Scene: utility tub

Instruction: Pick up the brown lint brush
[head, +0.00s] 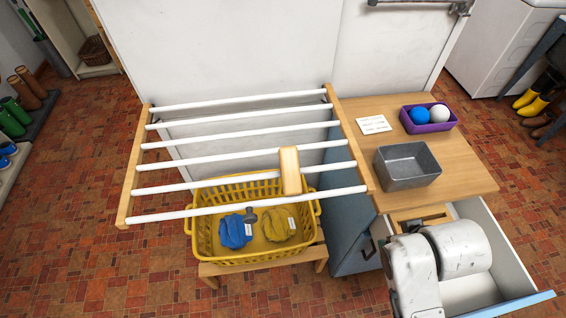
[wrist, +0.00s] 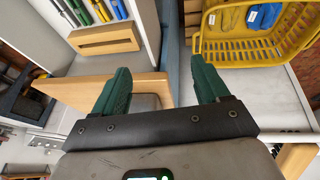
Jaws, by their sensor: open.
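I cannot surely pick out a brown lint brush in either view. A light wooden piece with a dark slot (head: 420,217) lies in the open drawer (head: 512,262) at the lower right of the head view, partly behind my arm. It seems to show in the wrist view (wrist: 105,40) too, beside several blue and yellow items (wrist: 100,10) too cropped to name. A small grey-brown thing (head: 250,215) lies between cloths in the yellow basket (head: 205,240). My gripper (wrist: 160,80) is open and empty, its green fingers apart; the head view does not show the fingers clearly.
The wooden tabletop (head: 465,180) bears a grey metal bin (head: 408,183), a purple tray (head: 412,126) with two balls, and a white card (head: 373,124). A drying rack (head: 240,143) spans over the basket; a tan block (head: 290,170) is at its bars.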

